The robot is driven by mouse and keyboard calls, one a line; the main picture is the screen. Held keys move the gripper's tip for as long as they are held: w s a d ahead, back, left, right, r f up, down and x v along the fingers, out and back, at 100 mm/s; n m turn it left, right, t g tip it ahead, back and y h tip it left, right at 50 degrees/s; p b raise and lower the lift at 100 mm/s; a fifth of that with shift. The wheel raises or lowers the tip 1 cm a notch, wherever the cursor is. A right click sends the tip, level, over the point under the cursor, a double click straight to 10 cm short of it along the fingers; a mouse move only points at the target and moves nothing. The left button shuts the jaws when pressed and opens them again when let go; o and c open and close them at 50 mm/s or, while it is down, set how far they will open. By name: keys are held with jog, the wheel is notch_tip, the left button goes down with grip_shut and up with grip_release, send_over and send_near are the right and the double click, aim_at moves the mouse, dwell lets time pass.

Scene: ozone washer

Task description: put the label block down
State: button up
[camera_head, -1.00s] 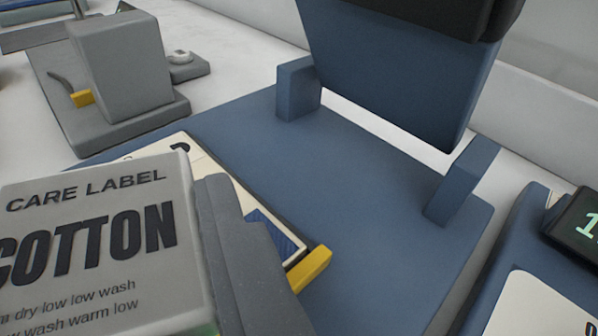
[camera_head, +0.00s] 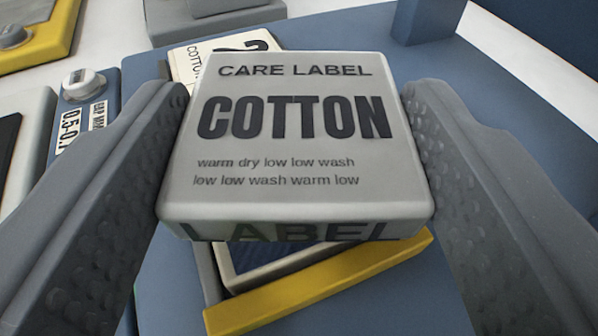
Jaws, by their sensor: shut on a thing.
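The label block (camera_head: 290,170) is a light grey block with the dark words CARE LABEL and COTTON on its top face and LABEL on its near side. My gripper (camera_head: 293,95) is shut on it, with one dark grey, studded finger at its left side and one at its right. The block is in the middle of the view, in front of a blue surface (camera_head: 335,30). A cream card (camera_head: 205,58) with dark print shows partly behind it. The block hides much of that card, and I cannot tell whether its underside touches anything.
A yellow bar (camera_head: 320,287) lies on the blue surface just below the block in the picture. A yellow-edged grey piece (camera_head: 35,45) is at the upper left. A blue post (camera_head: 425,20) rises at the top right.

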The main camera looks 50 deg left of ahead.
jog(key=shift+f, duration=0.5)
jog(key=o, duration=1)
jog(key=shift+r, duration=0.1)
jog(key=shift+r, duration=0.3)
jog(key=shift+s+d+r, duration=0.1)
jog(key=shift+d+r, duration=0.05)
jog(key=shift+r, duration=0.15)
jog(key=v, duration=1.1)
jog(key=shift+s+d, duration=0.15)
jog(key=shift+s, duration=0.15)
